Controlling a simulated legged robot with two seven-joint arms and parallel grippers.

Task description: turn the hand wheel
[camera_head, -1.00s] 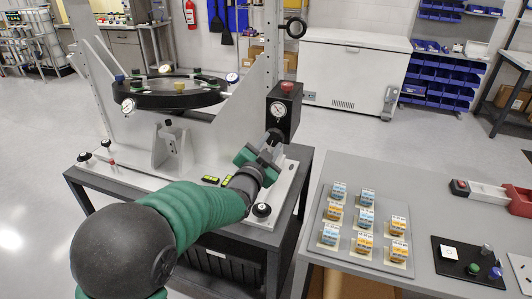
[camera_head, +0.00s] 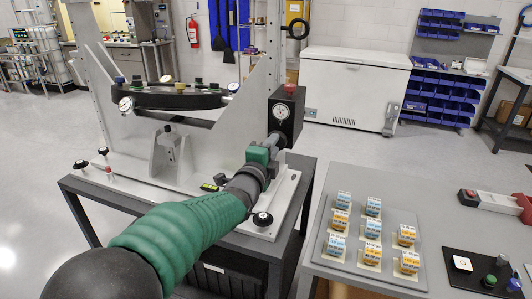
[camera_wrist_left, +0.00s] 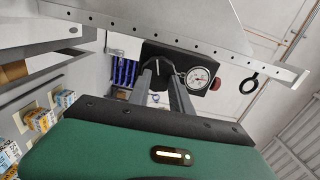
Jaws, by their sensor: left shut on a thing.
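A black box (camera_head: 288,104) with a round white gauge (camera_head: 281,111) and a red knob on top stands at the right of the mirror fixture. My left gripper (camera_head: 275,141) reaches to the lower front of this box, below the gauge. In the left wrist view its two grey fingers (camera_wrist_left: 165,72) converge on a small dark part at the box face, beside the gauge (camera_wrist_left: 198,77). They are shut on that part, which looks like the hand wheel. My right gripper is out of view.
The round black mirror mount (camera_head: 175,97) sits on the fixture's light plate, left of the box. A black knob (camera_head: 262,219) stands near the plate's front right corner, close under my arm. A grey tray (camera_head: 335,222) of small labelled boxes lies on the right table.

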